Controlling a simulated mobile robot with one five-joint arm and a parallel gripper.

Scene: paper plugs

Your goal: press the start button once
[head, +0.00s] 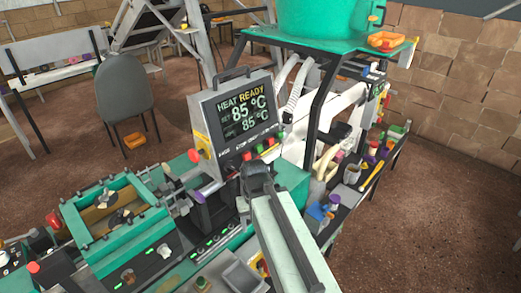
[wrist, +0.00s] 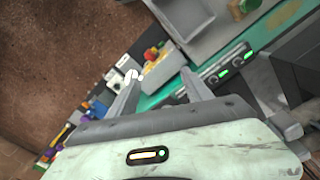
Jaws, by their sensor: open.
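The control box (head: 238,115) stands on the green bench, and its screen reads "HEAT READY" with 85 °C on two lines. A row of small red and green buttons (head: 260,148) runs below the screen. The labels are too small to read, so I cannot tell which is the start button. My gripper (head: 257,170) is just below and in front of this row, apart from it as far as I can see. In the wrist view my gripper (wrist: 160,77) has its two fingers apart with nothing held. The buttons are not clearly visible in the wrist view.
A green-framed press (head: 115,215) sits left on the bench. A red stop knob (head: 194,155) is at the box's left side. A grey tray (head: 243,277) lies in front. A cluttered shelf with a mug (head: 352,172) stands right. A chair (head: 125,95) stands behind.

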